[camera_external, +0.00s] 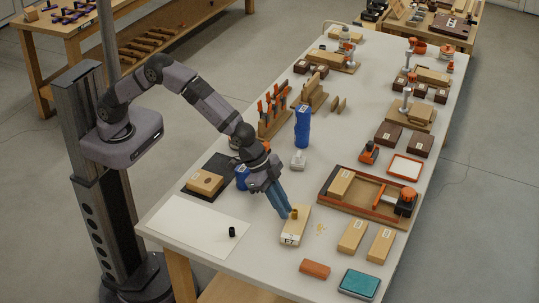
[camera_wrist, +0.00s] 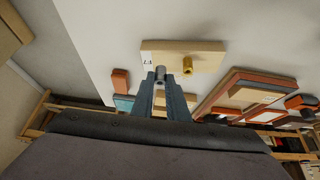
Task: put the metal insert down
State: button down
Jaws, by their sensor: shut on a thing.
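The metal insert (camera_wrist: 160,74) is a small grey cylinder between my fingertips in the wrist view; it cannot be made out in the external view. My gripper (camera_external: 287,213) points down with its blue-grey fingers shut on the insert; it also shows in the wrist view (camera_wrist: 161,80). It is over or right at a pale wooden block (camera_external: 293,231) with a white label marked 17. A brass-coloured insert (camera_external: 295,213) stands upright on this block beside my fingers, to their right in the wrist view (camera_wrist: 187,65). Whether the held insert touches the block cannot be told.
A small black cylinder (camera_external: 232,231) stands on a white sheet (camera_external: 190,228) at left. An orange-brown block (camera_external: 315,269), a teal pad (camera_external: 359,284) and two wooden blocks (camera_external: 352,236) lie nearby at right. A wooden tray with an orange clamp (camera_external: 404,203) is behind them.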

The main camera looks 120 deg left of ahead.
jog(key=shift+f+p, duration=0.45)
jog(key=shift+f, duration=1.45)
jog(key=shift+f, duration=0.2)
jog(key=c, duration=1.7)
grip_release()
jog(key=shift+c, duration=0.2)
jog(key=shift+r, duration=0.1)
jog(key=shift+r, duration=0.2)
jog(key=b+v, duration=0.2)
jog(key=v, duration=1)
